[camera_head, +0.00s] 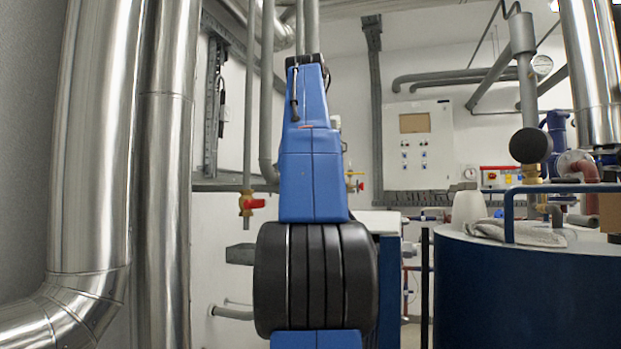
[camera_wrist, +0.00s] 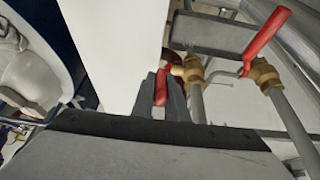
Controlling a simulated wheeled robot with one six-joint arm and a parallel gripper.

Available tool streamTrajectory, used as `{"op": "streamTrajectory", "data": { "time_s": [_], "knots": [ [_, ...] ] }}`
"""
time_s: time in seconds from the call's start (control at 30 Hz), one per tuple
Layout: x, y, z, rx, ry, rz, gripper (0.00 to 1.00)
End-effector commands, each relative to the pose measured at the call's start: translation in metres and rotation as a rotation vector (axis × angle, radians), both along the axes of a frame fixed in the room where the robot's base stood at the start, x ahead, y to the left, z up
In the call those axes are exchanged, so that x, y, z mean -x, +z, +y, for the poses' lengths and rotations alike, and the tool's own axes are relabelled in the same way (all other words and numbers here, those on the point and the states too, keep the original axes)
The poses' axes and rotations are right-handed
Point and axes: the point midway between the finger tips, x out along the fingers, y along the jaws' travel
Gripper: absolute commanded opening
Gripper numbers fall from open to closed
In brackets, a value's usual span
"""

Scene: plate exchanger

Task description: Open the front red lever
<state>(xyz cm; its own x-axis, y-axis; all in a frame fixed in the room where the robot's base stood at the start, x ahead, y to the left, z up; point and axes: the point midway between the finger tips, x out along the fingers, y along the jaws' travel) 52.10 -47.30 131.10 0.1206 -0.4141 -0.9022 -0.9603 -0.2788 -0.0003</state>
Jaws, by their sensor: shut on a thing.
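In the wrist view, my gripper (camera_wrist: 165,88) has its two dark grey fingers shut around a red lever (camera_wrist: 160,90). The lever shows as a short red piece between the fingers, next to a brass valve (camera_wrist: 190,70) on a grey pipe. A second red lever (camera_wrist: 267,38) on another brass valve (camera_wrist: 262,76) stands to the right, apart from the fingers. In the head view, one red lever (camera_head: 254,203) shows on a brass valve left of my blue arm. My gripper is hidden behind the arm there.
A white block-like surface (camera_wrist: 115,50) lies close left of the fingers in the wrist view. In the head view, large shiny pipes (camera_head: 95,130) stand at left, and a dark blue tank (camera_head: 530,290) with a cloth (camera_head: 515,232) on top stands at right.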

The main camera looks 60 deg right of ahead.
Motion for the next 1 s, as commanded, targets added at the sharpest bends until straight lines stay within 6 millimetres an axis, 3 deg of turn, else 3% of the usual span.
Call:
{"op": "streamTrajectory", "data": {
  "time_s": [0.7, 0.73, 0.8, 1.0],
  "knots": [
    [0.0066, 0.0008, -0.0052, -0.051, 0.000, 0.015, 0.00],
    [0.0066, 0.0008, -0.0051, -0.051, 0.000, 0.015, 0.18],
    [0.0067, 0.0008, -0.0050, -0.051, 0.000, 0.016, 0.32],
    [0.0070, 0.0011, -0.0045, -0.051, -0.001, 0.014, 0.32]
  ]
}}
